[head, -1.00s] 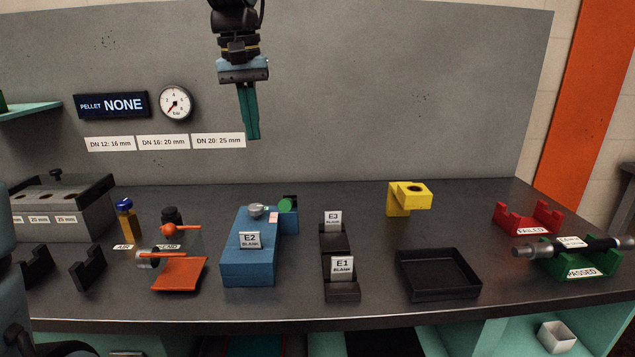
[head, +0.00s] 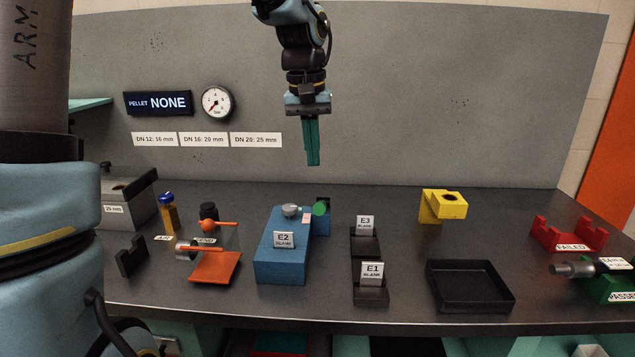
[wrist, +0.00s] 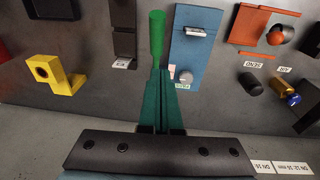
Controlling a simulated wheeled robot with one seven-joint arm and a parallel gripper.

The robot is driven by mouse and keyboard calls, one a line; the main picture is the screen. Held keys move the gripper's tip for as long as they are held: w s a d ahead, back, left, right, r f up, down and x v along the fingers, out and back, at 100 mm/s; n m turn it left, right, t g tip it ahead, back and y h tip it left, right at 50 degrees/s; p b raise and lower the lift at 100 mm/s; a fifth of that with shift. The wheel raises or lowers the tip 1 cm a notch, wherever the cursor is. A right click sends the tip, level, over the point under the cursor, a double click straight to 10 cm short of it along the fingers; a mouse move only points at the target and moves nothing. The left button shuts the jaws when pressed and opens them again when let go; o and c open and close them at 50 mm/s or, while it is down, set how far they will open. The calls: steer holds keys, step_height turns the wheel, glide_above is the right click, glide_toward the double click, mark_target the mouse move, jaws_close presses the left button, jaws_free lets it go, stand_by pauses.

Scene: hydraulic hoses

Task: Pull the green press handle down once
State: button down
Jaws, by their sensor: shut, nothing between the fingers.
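The blue press (head: 283,262) stands on the bench with an E2 label on its front; it also shows in the wrist view (wrist: 197,55). Its green handle (head: 320,207) is seen nearly end-on at the press's back right in the head view. In the wrist view the green handle (wrist: 157,35) is a long rod beside the blue body. My gripper (head: 313,163) points down, shut and empty, above the handle and apart from it in the head view. In the wrist view my fingers (wrist: 165,95) overlap the handle's lower end, hiding part of it.
Black E3 (head: 365,243) and E1 (head: 371,297) blank holders stand right of the press. An orange fixture (head: 215,268) stands left. A yellow block (head: 430,207) and a black tray (head: 470,305) are further right. The grey wall is behind.

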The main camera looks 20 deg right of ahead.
mark_target(322, 205)
steer(key=f, duration=0.2)
steer(key=s+f+p, duration=0.1)
steer(key=f, duration=0.3)
steer(key=shift+s+d+f+p, duration=0.15)
steer(key=shift+s+f+p, duration=0.15)
steer(key=shift+f, duration=0.1)
steer(key=shift+f, duration=0.1)
